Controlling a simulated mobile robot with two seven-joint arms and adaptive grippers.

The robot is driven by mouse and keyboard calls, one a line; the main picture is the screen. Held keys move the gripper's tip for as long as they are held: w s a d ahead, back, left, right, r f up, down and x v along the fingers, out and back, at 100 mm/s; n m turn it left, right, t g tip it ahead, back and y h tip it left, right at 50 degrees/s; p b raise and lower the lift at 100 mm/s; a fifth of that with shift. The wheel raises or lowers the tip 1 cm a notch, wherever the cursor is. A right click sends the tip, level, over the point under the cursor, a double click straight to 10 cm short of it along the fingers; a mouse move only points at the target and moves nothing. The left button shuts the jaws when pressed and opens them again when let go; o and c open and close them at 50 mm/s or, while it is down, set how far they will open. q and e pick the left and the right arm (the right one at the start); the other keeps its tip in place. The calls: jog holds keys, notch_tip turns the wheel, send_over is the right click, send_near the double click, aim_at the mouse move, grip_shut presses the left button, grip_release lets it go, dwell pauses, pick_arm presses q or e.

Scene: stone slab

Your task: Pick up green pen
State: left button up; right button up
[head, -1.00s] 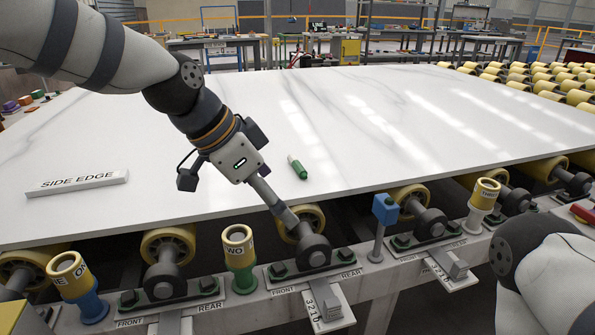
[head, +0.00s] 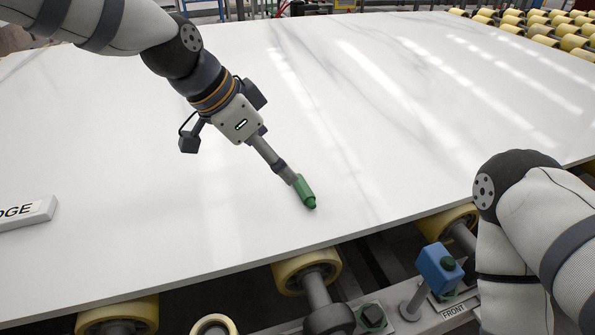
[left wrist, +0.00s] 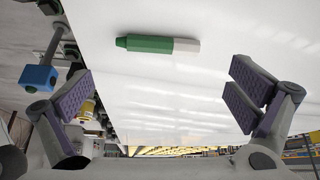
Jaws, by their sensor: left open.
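The green pen (head: 306,195) lies on the white stone slab (head: 180,210), close to its front edge. In the left wrist view the pen (left wrist: 150,44) shows a green body with a narrower tip at the left and a white end at the right. My left gripper (head: 290,177) is over the pen's upper end in the head view and hides part of it. In the left wrist view its two purple-padded fingers (left wrist: 160,100) are wide apart with nothing between them, and the pen lies beyond them. My right arm shows at the right, but its gripper is out of view.
A white "EDGE" label block (head: 28,212) lies on the slab at the left. Below the front edge are yellow rollers (head: 302,270) and a blue block on a post (head: 438,268). More yellow rollers (head: 540,30) are at the back right. The slab around the pen is clear.

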aim_at(301, 185)
pick_arm(q)
jog(key=x, duration=0.9)
jog(key=shift+w+r+b, duration=0.1)
jog(key=shift+w+b, duration=0.15)
jog(key=shift+b, duration=0.15)
jog(key=shift+r, duration=0.1)
jog(key=shift+c, duration=0.6)
jog(key=c, duration=0.7)
